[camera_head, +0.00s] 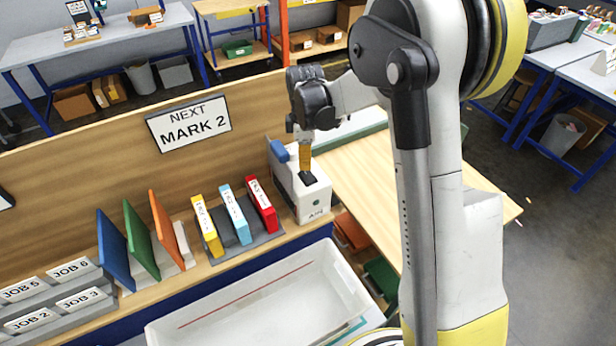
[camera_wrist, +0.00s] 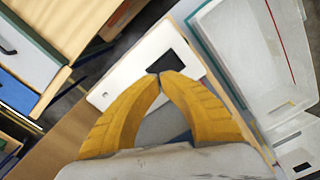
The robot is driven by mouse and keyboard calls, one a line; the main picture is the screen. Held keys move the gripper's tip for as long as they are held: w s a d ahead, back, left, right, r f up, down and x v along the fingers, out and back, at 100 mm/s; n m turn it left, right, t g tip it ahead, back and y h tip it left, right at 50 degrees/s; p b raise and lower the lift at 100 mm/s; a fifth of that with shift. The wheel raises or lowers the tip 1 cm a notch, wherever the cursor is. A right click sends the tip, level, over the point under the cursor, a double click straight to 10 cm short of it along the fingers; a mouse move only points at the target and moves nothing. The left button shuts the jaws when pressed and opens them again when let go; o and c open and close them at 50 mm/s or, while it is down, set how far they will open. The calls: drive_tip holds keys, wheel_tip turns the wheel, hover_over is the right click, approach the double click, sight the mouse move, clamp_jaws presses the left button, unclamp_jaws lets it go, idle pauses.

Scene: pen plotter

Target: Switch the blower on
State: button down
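In the wrist view the white top (camera_wrist: 128,75) and the black pad (camera_wrist: 176,62) lie just past my fingertips. My gripper (camera_head: 306,172) points down over the pad, its yellow fingers together and empty. The tips (camera_wrist: 160,76) are at the pad's near edge; I cannot tell whether they touch it.
Yellow, light blue and red upright blocks (camera_head: 234,215) stand left of the blower. A large white tray (camera_head: 245,318) lies in front. A wooden board with a NEXT MARK 2 sign (camera_head: 188,122) rises behind. Bare wooden tabletop (camera_head: 380,185) extends to the right.

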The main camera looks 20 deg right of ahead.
sight(306, 173)
drive_tip(key=shift+f+b, duration=1.25)
drive_tip(key=shift+f, duration=0.3)
idle(0.4)
drive_tip(key=shift+r, duration=0.1)
drive_tip(key=shift+r+p, duration=1.95)
drive_tip(key=shift+r, duration=1.55)
drive_tip(key=s+m+t+b, duration=0.4)
drive_tip(key=s+m+b, duration=0.3)
drive_tip(key=s+b, duration=0.55)
drive_tip(key=s+f+m+t+b, duration=0.3)
drive_tip(key=s+f+m+b, duration=0.4)
drive_tip(key=s+f+b, duration=0.2)
drive_tip(key=shift+s+f+b, duration=0.15)
drive_tip(key=shift+s+b, duration=0.15)
drive_tip(key=shift+s, duration=0.95)
